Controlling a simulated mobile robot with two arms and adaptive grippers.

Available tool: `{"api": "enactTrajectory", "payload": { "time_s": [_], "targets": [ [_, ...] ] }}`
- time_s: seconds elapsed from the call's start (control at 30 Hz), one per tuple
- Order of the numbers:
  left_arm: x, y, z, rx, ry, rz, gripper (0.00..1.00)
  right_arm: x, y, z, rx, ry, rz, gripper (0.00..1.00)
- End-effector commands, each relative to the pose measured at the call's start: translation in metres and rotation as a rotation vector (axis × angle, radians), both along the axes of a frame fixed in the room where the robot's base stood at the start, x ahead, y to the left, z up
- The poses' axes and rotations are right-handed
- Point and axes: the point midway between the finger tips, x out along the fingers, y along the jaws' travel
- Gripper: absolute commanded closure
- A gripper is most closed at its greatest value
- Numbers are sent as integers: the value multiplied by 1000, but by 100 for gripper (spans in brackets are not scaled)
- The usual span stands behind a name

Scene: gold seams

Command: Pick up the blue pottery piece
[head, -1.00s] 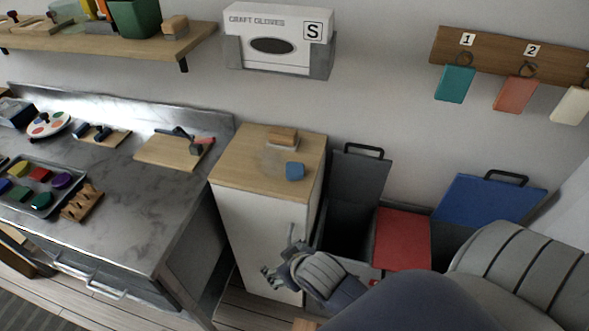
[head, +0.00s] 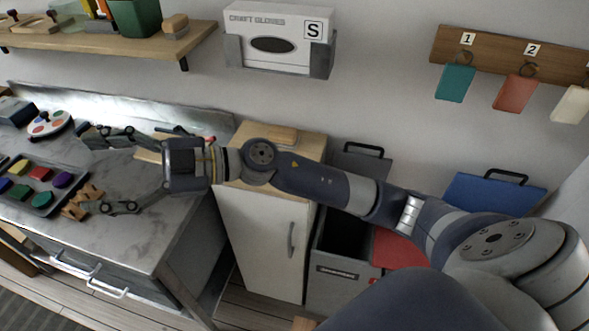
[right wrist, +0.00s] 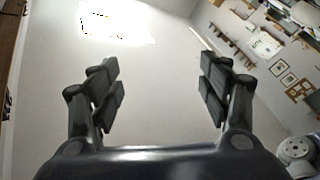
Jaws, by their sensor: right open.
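A blue piece (head: 5,186) lies in the dark tray (head: 42,209) on the grey worktop, at the left edge of the head view. Another blue object, seen earlier on top of the white cabinet, is now hidden behind my right arm. My right gripper (head: 88,170) is open, its fingers spread and pointing left over the worktop, in front of the tray's right part in the picture. In the right wrist view the open gripper (right wrist: 160,85) has nothing between its fingers, only pale wall or ceiling behind. My left gripper is not in view.
The tray also holds yellow, red, purple and green pieces. A wooden rack (head: 82,203) stands at its right side, partly behind a finger. My right arm crosses the wooden-topped white cabinet (head: 255,225). Bins (head: 345,285) stand right of it.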

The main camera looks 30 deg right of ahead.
Motion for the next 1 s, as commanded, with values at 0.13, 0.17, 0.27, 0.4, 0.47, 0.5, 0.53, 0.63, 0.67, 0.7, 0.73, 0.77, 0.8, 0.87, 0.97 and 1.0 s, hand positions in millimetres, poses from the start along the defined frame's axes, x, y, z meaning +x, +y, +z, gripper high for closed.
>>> {"api": "enactTrajectory", "payload": {
  "time_s": [0.13, 0.17, 0.27, 0.4, 0.47, 0.5, 0.53, 0.63, 0.67, 0.7, 0.73, 0.77, 0.8, 0.87, 0.97, 1.0],
  "targets": [
    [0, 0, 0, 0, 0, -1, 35, -6, -10, -54, -376, 46, 185, 29],
    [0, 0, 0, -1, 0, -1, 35, -4, -19, -67, -462, 72, 206, 29],
    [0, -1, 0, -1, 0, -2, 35, 7, -65, -106, -751, 191, 218, 29],
    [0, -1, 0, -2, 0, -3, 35, 29, -165, -136, -1130, 425, 98, 29],
    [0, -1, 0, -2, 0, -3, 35, 36, -210, -138, -1259, 534, 12, 29],
    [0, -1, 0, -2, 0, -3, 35, 39, -238, -136, -1329, 602, -48, 29],
    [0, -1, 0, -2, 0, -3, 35, 40, -257, -134, -1373, 649, -93, 29],
    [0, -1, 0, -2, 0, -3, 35, 41, -306, -124, -1477, 781, -220, 29],
    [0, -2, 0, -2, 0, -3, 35, 40, -317, -121, -1498, 812, -251, 29],
    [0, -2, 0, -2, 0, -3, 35, 39, -329, -118, -1519, 845, -284, 29],
    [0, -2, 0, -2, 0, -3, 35, 38, -335, -116, -1530, 864, -304, 29],
    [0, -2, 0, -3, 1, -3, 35, 38, -341, -115, -1540, 880, -320, 29],
    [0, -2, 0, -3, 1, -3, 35, 37, -346, -115, -1549, 896, -336, 29],
    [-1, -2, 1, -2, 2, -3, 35, 36, -350, -120, -1557, 910, -346, 29],
    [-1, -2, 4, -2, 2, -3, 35, 35, -352, -135, -1559, 915, -349, 29],
    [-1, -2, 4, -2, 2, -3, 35, 35, -352, -142, -1560, 915, -347, 29]
  ]
}}
